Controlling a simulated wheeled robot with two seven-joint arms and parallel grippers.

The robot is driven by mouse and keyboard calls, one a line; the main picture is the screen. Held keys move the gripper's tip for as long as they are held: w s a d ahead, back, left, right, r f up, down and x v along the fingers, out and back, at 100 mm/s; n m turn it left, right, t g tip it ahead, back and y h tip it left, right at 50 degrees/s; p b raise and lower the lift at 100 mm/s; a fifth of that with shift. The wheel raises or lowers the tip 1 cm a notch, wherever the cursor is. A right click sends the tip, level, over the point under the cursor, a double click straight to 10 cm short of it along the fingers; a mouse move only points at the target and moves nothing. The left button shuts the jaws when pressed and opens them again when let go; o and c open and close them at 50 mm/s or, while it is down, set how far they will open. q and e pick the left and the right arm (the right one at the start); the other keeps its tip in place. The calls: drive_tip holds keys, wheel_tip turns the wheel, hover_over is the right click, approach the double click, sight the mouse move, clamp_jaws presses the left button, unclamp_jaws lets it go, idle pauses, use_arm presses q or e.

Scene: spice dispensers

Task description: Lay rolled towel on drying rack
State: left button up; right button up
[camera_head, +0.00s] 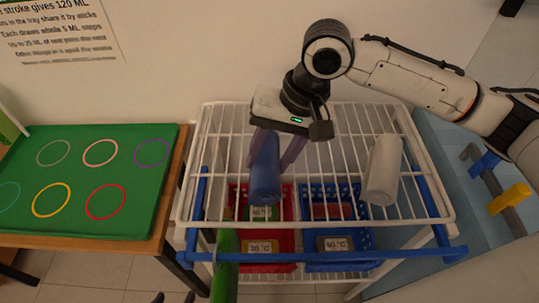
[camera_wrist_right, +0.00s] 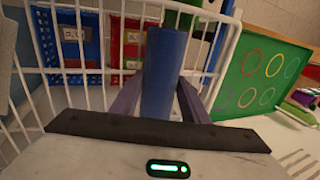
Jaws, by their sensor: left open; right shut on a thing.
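My right gripper (camera_head: 268,164) is over the left part of the white wire drying rack (camera_head: 329,112) and is shut on a blue rolled towel (camera_head: 265,183). The towel points toward the rack's front edge; whether it touches the wires cannot be told. In the right wrist view the blue towel (camera_wrist_right: 164,70) lies between the two purple fingers (camera_wrist_right: 158,100), with rack wires behind it. A white rolled towel (camera_head: 384,172) lies on the rack's right part. Only the dark fingertips of my left gripper (camera_head: 174,298) show at the bottom edge, apart and empty.
A red basket (camera_head: 280,238) and a blue basket (camera_head: 358,238) stand below the top wires. A long green roll (camera_head: 225,268) is at the rack's front left. A green board with colored rings (camera_head: 120,217) lies on the left table. Wires between the towels are bare.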

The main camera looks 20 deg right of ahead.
drive_tip(key=o, duration=1.1)
drive_tip(key=shift+f, duration=0.1)
drive_tip(key=shift+o, duration=0.2)
drive_tip(key=p+v, duration=0.1)
drive_tip(key=v, duration=1.1)
